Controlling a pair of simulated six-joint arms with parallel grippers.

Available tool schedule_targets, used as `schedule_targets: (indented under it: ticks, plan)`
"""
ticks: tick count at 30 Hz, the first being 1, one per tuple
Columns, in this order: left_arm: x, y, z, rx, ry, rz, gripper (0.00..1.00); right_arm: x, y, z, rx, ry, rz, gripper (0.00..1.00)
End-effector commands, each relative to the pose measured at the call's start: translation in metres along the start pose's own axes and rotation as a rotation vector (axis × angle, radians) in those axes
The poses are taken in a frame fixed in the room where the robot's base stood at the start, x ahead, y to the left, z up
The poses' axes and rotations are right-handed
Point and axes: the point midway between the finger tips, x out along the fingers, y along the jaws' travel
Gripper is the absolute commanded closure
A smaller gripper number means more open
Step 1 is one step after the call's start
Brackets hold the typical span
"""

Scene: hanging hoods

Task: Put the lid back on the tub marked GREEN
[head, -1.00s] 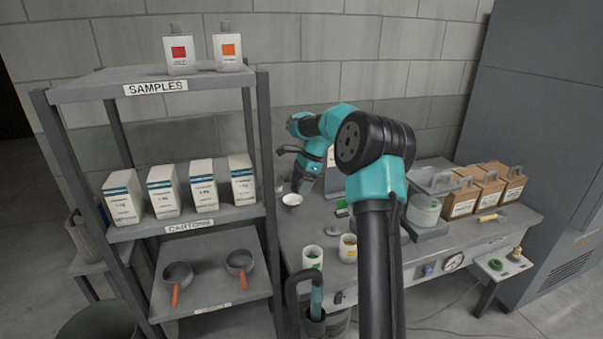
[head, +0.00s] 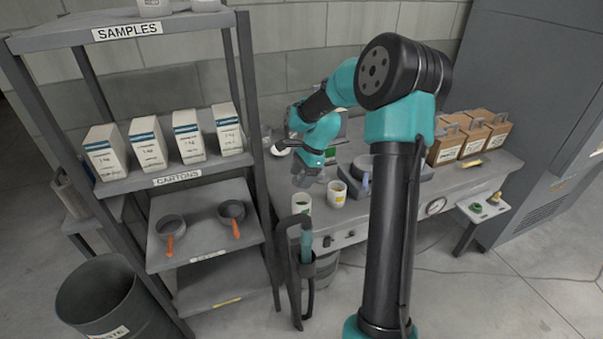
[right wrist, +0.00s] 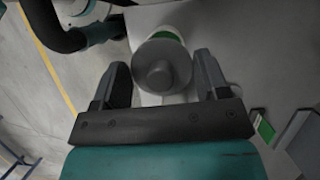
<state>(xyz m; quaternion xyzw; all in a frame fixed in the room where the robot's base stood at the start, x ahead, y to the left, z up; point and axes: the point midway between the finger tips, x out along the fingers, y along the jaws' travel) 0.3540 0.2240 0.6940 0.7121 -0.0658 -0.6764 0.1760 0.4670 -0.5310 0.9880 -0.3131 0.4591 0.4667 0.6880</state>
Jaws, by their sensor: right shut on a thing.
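The tub with the green label (head: 301,205) stands upright at the bench's front left. My right gripper (head: 312,174) is just behind it, pointing down. In the right wrist view my right gripper (right wrist: 162,80) is shut on a round grey lid (right wrist: 160,68) with a knob, between its two fingers. The white tub with its green band (right wrist: 167,36) shows partly behind the lid there. I cannot tell how high the lid is above the bench.
A tub with a yellow-orange label (head: 337,194) stands close to the right of the green one. A white bowl (head: 281,150) is behind on the left. The shelf rack (head: 250,140) borders the bench's left side. Brown cartons (head: 446,149) stand at the right.

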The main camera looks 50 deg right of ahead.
Motion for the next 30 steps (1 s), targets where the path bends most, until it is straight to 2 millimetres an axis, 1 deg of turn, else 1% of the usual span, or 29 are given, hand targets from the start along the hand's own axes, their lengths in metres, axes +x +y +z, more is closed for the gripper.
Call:
schedule_targets:
  ticks: [8,30]
  plan:
    - [0.000,0.000,0.000,0.000,0.000,0.000,0.57,0.005,0.000,-0.002,0.001,0.000,0.001,0.54]
    - [0.000,0.000,0.000,0.000,0.000,0.000,0.57,0.053,0.000,-0.022,0.001,0.000,0.002,0.54]
